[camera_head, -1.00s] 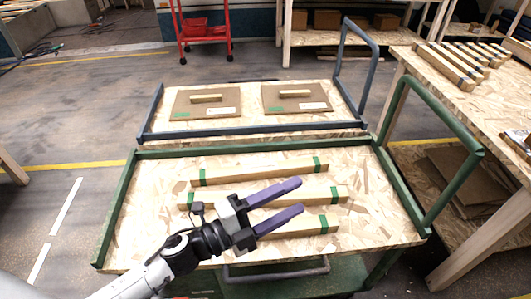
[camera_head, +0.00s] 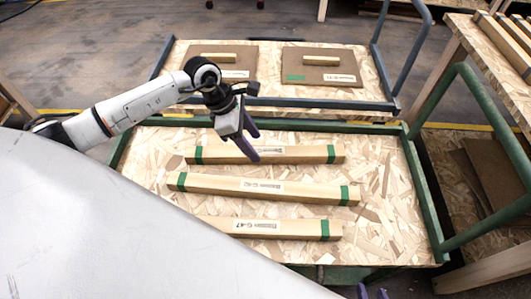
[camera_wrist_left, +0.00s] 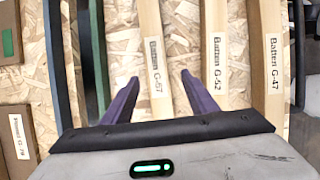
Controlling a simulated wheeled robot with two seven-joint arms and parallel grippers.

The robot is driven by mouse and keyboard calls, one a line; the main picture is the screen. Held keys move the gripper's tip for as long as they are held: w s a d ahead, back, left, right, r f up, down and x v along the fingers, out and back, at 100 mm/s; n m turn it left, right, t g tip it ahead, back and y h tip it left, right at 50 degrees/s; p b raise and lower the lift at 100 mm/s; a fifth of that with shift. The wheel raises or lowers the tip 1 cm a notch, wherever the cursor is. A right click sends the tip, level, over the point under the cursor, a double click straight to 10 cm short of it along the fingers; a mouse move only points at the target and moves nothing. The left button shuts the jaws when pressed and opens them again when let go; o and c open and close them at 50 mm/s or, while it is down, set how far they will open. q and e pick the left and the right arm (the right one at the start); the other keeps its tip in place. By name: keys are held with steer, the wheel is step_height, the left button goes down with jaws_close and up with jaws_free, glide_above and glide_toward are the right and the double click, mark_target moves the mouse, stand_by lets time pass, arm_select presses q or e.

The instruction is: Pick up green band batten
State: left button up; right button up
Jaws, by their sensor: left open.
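Three wooden battens with green end bands lie crosswise on the near green-framed cart (camera_head: 380,225): a far batten (camera_head: 310,154), a middle batten (camera_head: 225,185) and a near batten (camera_head: 300,229). My left gripper (camera_head: 250,152) points down over the far batten, its fingers open. In the left wrist view, the open fingers (camera_wrist_left: 160,77) lie either side of the far batten, labelled about G-57 (camera_wrist_left: 152,30). The middle (camera_wrist_left: 215,70) and near batten (camera_wrist_left: 271,70) are to the right there. Two purple tips (camera_head: 372,292) at the bottom edge look like my right gripper, mostly cut off.
Behind stands a blue-framed cart (camera_head: 270,101) with two brown panels, each with a small wooden block. A wooden table (camera_head: 480,50) is at the right. The green cart's handle (camera_head: 455,95) rises at its right end.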

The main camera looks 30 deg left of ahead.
mark_target(263, 150)
arm_select(q)
steer(key=x, duration=0.5)
steer(key=shift+w+d, duration=0.2)
steer(key=shift+w, duration=0.2)
steer(key=c, duration=1.1)
